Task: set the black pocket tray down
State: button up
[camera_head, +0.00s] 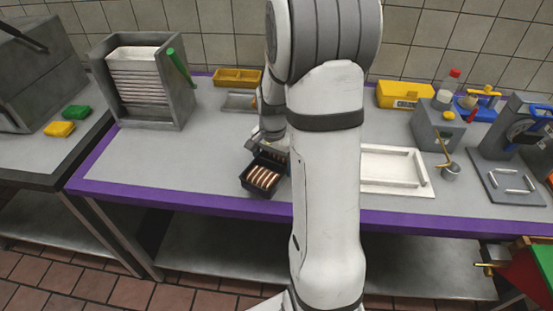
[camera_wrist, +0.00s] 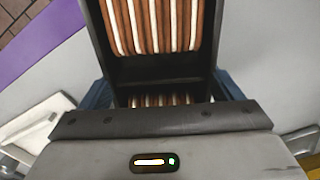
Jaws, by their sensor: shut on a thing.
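The black pocket tray (camera_head: 258,191) holds a row of brown and cream sandwich cookies. It is at or just above the grey tabletop, near the purple front edge; I cannot tell whether it touches. My gripper (camera_head: 269,156) is shut on the tray from its back side. In the wrist view the black tray (camera_wrist: 158,72) fills the upper middle, with the cookies standing in its pocket. My gripper (camera_wrist: 165,105) shows at its near end, with blue finger parts on both sides. My arm hides part of the table to the right of the tray.
A grey rack of stacked trays (camera_head: 145,80) stands at the left. A yellow bin (camera_head: 238,77) is behind my gripper. A white tray (camera_head: 425,182) lies to the right, past my arm. The tabletop (camera_head: 185,165) left of the black tray is clear.

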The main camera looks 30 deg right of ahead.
aim_at(274, 164)
jog(key=shift+w+d, duration=0.65)
jog(key=shift+w, duration=0.35)
jog(key=shift+w+d+f, duration=0.1)
jog(key=shift+f, duration=0.05)
jog(key=shift+f+p, duration=0.45)
jog(key=shift+f, duration=1.15)
jog(key=shift+f, duration=0.1)
jog(key=shift+f, duration=0.15)
jog(key=o, duration=0.8)
